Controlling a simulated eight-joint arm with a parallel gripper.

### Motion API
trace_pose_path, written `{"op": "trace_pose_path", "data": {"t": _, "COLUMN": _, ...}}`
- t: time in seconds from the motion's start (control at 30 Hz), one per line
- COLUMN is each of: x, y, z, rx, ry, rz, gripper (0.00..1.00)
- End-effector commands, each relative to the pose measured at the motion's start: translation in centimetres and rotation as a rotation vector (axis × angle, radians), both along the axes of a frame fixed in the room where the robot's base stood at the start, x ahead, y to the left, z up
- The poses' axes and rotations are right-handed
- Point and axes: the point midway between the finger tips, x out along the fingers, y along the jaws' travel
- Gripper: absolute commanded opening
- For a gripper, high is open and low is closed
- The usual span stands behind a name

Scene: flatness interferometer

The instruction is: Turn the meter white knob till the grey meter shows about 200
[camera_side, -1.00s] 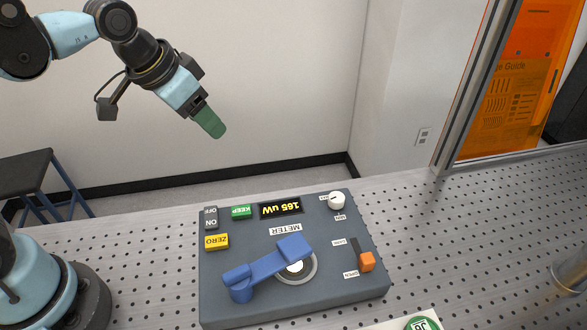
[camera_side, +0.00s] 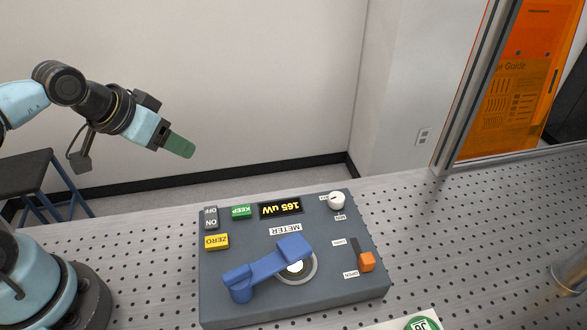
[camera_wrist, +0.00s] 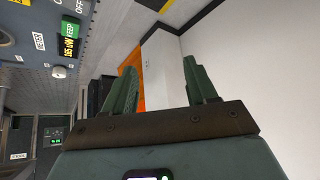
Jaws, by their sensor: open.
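The grey meter (camera_side: 222,290) lies on the perforated table in the side view, and part of it shows in the wrist view (camera_wrist: 28,50). Its display (camera_side: 281,208) reads 165 uW, upside down in the side view. The white knob (camera_side: 337,201) is at the meter's far right corner; it also shows in the wrist view (camera_wrist: 59,72). My gripper (camera_side: 190,150) is up in the air, left of and well above the meter, apart from the knob. In the wrist view its two green fingers (camera_wrist: 160,82) are spread with nothing between them.
The meter also carries a blue arm (camera_side: 265,268) over a round sensor, an orange slider (camera_side: 367,261), a yellow ZERO button (camera_side: 217,242), a green KEEP button (camera_side: 242,212) and a grey ON/OFF switch (camera_side: 211,218). A metal post (camera_side: 572,272) stands at the right.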

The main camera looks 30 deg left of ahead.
Motion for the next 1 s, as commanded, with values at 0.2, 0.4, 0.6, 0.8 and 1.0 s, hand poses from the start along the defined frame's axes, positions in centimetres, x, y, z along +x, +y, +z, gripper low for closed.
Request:
{"op": "trace_pose_path", "data": {"t": 0.2, "x": 0.0, "y": 0.0, "z": 0.0, "rx": 0.001, "ry": 0.001, "rz": -0.001, "gripper": 0.57}}
{"op": "trace_pose_path", "data": {"t": 0.4, "x": 1.3, "y": -1.2, "z": 1.4, "rx": -0.019, "ry": 0.041, "rz": -0.013, "gripper": 0.57}}
{"op": "trace_pose_path", "data": {"t": 0.6, "x": 4.5, "y": -4.9, "z": 4.1, "rx": -0.058, "ry": 0.154, "rz": -0.036, "gripper": 0.57}}
{"op": "trace_pose_path", "data": {"t": 0.8, "x": 7.8, "y": -9.5, "z": 5.8, "rx": -0.079, "ry": 0.279, "rz": -0.050, "gripper": 0.57}}
{"op": "trace_pose_path", "data": {"t": 1.0, "x": 10.5, "y": -14.8, "z": 6.1, "rx": -0.076, "ry": 0.402, "rz": -0.057, "gripper": 0.57}}
